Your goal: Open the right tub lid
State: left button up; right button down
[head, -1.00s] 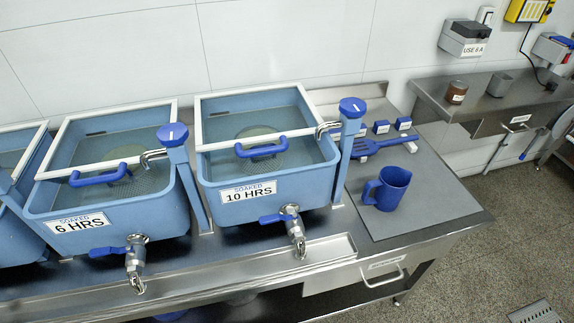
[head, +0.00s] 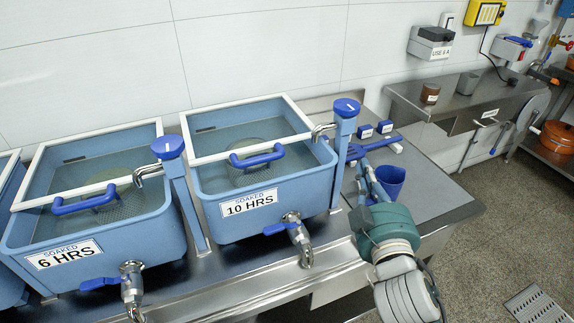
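The right tub (head: 280,205) is light blue and labelled "10 HRS". Its clear lid with a white frame (head: 225,104) lies down over the top. A blue bar handle (head: 256,155) sits on the lid's front edge. My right gripper (head: 364,172) is at the right of this tub, apart from the handle and in front of the blue jug (head: 390,181). My wrist and arm cover part of the jug, and the fingers are too small to tell open from shut. My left gripper is out of view.
A blue-capped post (head: 343,150) with a metal spout stands at the tub's right corner. A tap with a blue lever (head: 300,237) sticks out in front. The "6 HRS" tub (head: 90,240) stands at left.

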jog(key=s+a+r+n+t+y, duration=0.1)
jog(key=s+a+r+n+y, duration=0.2)
jog(key=a+r+n+y, duration=0.65)
jog(key=s+a+r+n+t+y, duration=0.25)
jog(key=a+r+n+y, duration=0.4)
jog(key=r, duration=0.65)
jog(key=s+a+f+n+g+y, duration=0.25)
jog(key=s+a+n+g, duration=0.25)
jog(key=a+n+g, duration=0.3)
jog(key=s+a+f+n+g+y, duration=0.1)
jog(key=s+a+n+g+y, duration=0.35)
jog(key=n+g, duration=0.65)
jog(key=w+d+f+n+t+h, duration=0.1)
jog(key=w+f+h, duration=0.2)
jog(key=f+h, duration=0.3)
jog(key=w+d+f+n+t+h, duration=0.1)
jog(key=w+f+h, duration=0.3)
jog(key=f, duration=0.4)
jog(key=w+d+f+m+t+h, duration=0.25)
jog(key=w+d+h, duration=0.65)
jog(key=d, duration=0.5)
jog(key=w+a+f+y+p, duration=0.1)
jog(key=w+a+f+p, duration=0.1)
jog(key=w+f, duration=0.4)
jog(key=shift+w+a+t, duration=0.35)
jog(key=shift+a+t, duration=0.05)
jog(key=shift+a, duration=0.35)
